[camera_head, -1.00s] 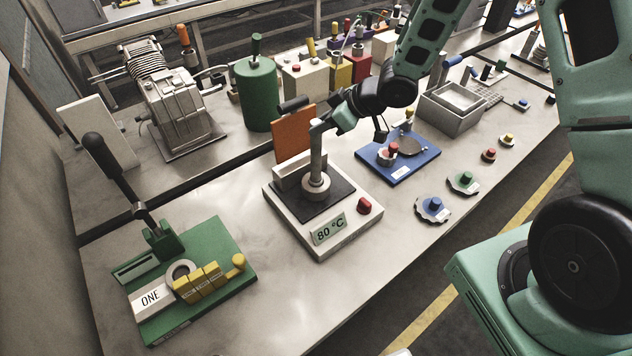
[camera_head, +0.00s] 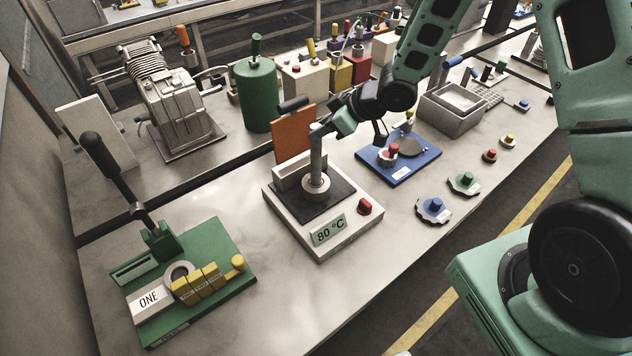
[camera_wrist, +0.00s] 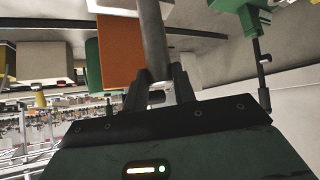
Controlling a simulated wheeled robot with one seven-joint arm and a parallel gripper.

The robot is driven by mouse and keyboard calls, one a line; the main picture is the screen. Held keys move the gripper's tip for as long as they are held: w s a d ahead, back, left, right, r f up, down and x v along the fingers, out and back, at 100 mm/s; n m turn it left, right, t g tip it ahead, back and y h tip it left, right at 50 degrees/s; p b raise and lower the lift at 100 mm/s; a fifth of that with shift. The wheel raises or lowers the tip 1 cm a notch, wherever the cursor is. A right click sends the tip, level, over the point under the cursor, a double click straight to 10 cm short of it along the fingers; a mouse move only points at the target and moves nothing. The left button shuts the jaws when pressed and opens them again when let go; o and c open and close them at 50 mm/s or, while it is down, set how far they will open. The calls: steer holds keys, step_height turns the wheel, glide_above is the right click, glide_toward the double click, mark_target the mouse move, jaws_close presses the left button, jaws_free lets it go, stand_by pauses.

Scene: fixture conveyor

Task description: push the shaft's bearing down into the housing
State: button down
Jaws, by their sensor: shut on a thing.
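The shaft (camera_head: 317,155) is a grey upright rod on the black plate of a white hot-plate unit (camera_head: 343,248) marked 80 °C. A light grey ring (camera_head: 316,188) surrounds its foot. I cannot tell whether this ring is the bearing or the housing, or how deep the bearing sits. My gripper (camera_head: 322,128) is shut on the upper part of the shaft, coming in from the right. In the wrist view, the two dark fingers of my gripper (camera_wrist: 166,84) close around the shaft (camera_wrist: 154,40); its lower end is hidden there.
An orange panel (camera_head: 293,134) stands right behind the plate. A red knob (camera_head: 365,207) is at the unit's front right. A green base (camera_head: 226,255) with a lever and yellow blocks lies to the left, a blue board (camera_head: 376,165) to the right.

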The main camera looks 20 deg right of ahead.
stand_by(0.4)
steer(key=c, duration=1.1)
jaws_free()
steer(key=shift+f, duration=0.1)
steer(key=shift+o, duration=0.2)
steer(key=shift+d, duration=0.1)
steer(key=v, duration=1.7)
steer(key=shift+s, duration=0.2)
